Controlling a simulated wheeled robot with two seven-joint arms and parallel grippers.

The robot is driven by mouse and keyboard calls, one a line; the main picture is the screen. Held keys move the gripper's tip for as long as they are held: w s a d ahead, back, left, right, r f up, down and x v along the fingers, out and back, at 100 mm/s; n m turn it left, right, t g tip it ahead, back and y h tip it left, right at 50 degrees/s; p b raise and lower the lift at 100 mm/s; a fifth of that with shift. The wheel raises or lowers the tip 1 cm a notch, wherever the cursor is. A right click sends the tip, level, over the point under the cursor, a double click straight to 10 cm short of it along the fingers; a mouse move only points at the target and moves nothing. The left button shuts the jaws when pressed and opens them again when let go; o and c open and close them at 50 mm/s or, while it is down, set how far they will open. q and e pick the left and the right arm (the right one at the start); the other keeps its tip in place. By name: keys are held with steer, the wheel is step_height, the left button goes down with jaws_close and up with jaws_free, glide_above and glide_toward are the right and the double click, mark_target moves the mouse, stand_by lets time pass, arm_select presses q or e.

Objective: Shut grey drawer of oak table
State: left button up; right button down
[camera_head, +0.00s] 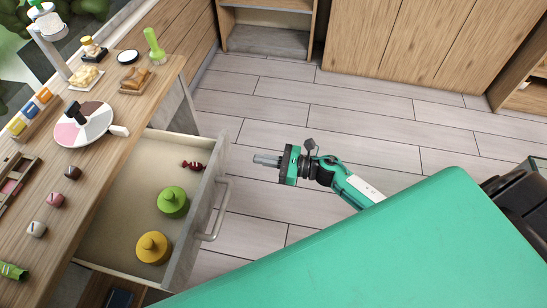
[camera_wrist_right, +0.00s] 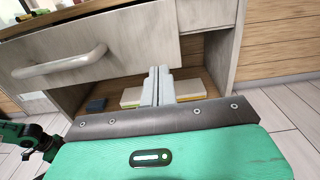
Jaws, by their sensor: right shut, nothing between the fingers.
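The grey drawer of the oak table (camera_head: 82,190) stands pulled out, open over the floor. Its grey front (camera_head: 190,228) carries a pale bar handle (camera_head: 218,210); the front (camera_wrist_right: 125,40) and handle (camera_wrist_right: 60,65) also show in the right wrist view. Inside lie a red wrapped sweet (camera_head: 192,165), a green lidded jar (camera_head: 173,202) and a yellow lidded jar (camera_head: 153,248). My right gripper (camera_head: 266,160) is shut and empty, apart from the drawer, to the right of its front. Its fingers (camera_wrist_right: 160,72) are together in the wrist view. My left gripper is not identifiable.
The tabletop holds a round pink-and-white board (camera_head: 84,128), several small cubes, bottles and food items. Below the drawer, an open shelf holds yellow-and-white blocks (camera_wrist_right: 130,97) and a dark blue item (camera_wrist_right: 96,105). Tiled floor (camera_head: 330,130) is clear around my gripper. Wooden cabinets (camera_head: 410,50) stand behind.

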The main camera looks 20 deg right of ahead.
mark_target(228, 154)
steer(key=p+x, duration=0.1)
steer(key=x, duration=0.5)
steer(key=shift+w+a+r+p, duration=0.1)
steer(key=shift+r+p, duration=0.05)
steer(key=shift+p, duration=0.15)
arm_select(q)
steer(key=shift+s+a+f, duration=0.15)
steer(key=shift+s, duration=0.45)
steer(key=shift+s+a+f, duration=0.1)
steer(key=shift+s, duration=0.5)
steer(key=shift+s+a+f, duration=0.15)
steer(key=shift+s, duration=0.45)
arm_select(e)
steer(key=shift+x, duration=0.75)
steer(key=shift+a, duration=0.1)
